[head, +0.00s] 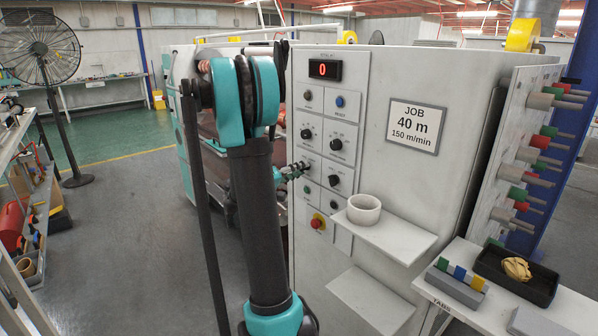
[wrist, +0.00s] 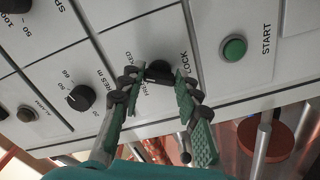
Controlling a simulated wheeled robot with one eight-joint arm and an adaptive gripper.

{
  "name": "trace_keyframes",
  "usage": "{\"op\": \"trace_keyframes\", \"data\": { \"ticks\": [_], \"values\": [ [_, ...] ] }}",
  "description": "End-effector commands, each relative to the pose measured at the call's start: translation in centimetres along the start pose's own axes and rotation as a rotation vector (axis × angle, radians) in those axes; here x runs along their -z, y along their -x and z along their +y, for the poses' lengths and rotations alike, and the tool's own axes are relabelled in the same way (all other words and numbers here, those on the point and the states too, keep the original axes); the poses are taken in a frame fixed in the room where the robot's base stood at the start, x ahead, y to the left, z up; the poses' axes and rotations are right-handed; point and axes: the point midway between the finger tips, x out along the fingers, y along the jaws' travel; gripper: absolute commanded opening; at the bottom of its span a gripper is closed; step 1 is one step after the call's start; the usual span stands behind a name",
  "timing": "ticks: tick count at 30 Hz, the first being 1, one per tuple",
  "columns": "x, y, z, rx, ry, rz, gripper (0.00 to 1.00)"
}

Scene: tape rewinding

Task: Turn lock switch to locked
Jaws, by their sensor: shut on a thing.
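The lock switch (wrist: 158,71) is a small black knob on the pale control panel, with the word LOCK to its right and a partly covered label to its left in the wrist view. Its exact pointing direction is hard to tell. My gripper (wrist: 157,80) has its green-padded fingers on either side of the knob and is shut on it. In the head view my gripper (head: 296,170) reaches the left column of the panel (head: 322,120) from the left, and it hides the switch there.
A green START button (wrist: 233,47) is right of the switch; another black knob (wrist: 80,97) is left. In the head view a red emergency button (head: 317,222) sits below my gripper. A shelf (head: 400,238) with a white ring (head: 364,209) juts out at the right.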

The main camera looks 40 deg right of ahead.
Motion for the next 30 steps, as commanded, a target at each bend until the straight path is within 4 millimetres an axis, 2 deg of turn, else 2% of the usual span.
{"op": "trace_keyframes", "data": {
  "ticks": [5,6,11,22,26,30],
  "values": [
    [-0.1,0.1,-0.1,0.003,-0.001,-0.003,0.04],
    [-0.1,0.1,-0.1,0.003,-0.001,-0.003,0.35],
    [-0.1,0.0,0.0,0.002,0.000,-0.002,0.53],
    [0.0,0.5,0.0,0.002,0.001,0.000,0.53],
    [0.1,2.2,-0.1,0.003,0.001,0.003,0.53],
    [0.1,5.0,-0.1,0.004,0.001,0.004,0.53]
  ]
}}
